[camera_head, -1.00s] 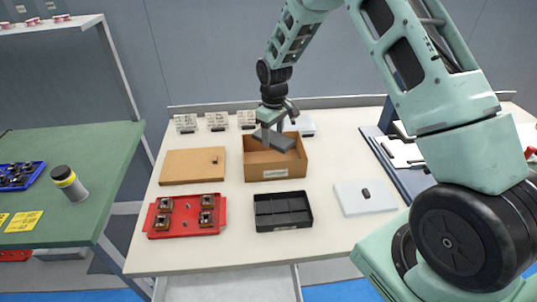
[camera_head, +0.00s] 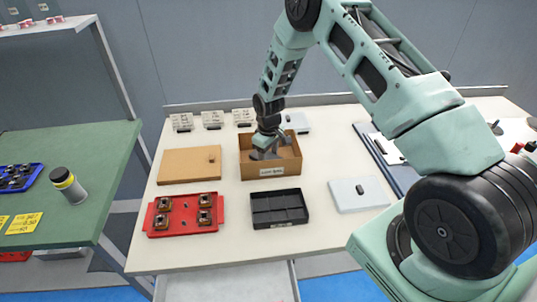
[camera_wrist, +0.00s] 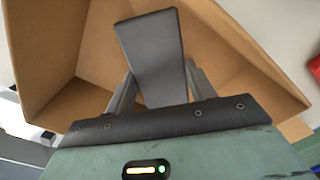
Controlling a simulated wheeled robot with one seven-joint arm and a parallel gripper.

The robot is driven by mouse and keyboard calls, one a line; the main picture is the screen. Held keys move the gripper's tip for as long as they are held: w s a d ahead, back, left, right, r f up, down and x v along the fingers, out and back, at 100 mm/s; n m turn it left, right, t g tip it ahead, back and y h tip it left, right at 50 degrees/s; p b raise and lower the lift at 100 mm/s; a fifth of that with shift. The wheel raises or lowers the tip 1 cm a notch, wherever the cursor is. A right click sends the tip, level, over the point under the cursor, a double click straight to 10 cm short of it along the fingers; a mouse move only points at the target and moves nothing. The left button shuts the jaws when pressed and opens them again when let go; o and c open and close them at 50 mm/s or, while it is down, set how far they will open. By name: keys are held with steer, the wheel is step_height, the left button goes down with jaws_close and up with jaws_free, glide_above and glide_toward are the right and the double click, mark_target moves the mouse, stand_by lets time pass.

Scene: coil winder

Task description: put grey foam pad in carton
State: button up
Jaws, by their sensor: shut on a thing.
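The grey foam pad (camera_wrist: 152,50) is a flat dark grey slab held between the fingers of my gripper (camera_wrist: 150,88) in the wrist view. The open cardboard carton (camera_head: 268,171) stands on the white table. In the head view my gripper (camera_head: 266,153) reaches down into the carton, with the pad inside its walls. The wrist view shows the carton's inner walls (camera_wrist: 62,55) around the pad. I cannot tell whether the pad touches the carton's floor.
A black divided tray (camera_head: 279,209) stands in front of the carton. A cork-coloured board (camera_head: 188,167) and a red tray of parts (camera_head: 183,214) lie to the left. A white lidded box (camera_head: 357,194) is at the right. Small label cards (camera_head: 212,119) stand behind.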

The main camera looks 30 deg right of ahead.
mark_target(268, 157)
steer(key=shift+f, duration=0.15)
steer(key=o, duration=0.9)
steer(key=shift+o, duration=0.2)
step_height(268, 157, up, 12)
steer(key=b, duration=0.3)
steer(key=s+a+r+n, duration=0.1)
steer(key=s+a+r, duration=0.55)
steer(key=a, duration=0.45)
steer(key=s+a+r+n+y, duration=0.1)
steer(key=s+a+r, duration=0.4)
steer(key=s+a, duration=0.4)
steer(key=s+a+r+n, duration=0.1)
steer(key=s+r, duration=0.1)
steer(key=s, duration=1.8)
steer(key=shift+a+r, duration=0.15)
steer(key=shift+r, duration=0.15)
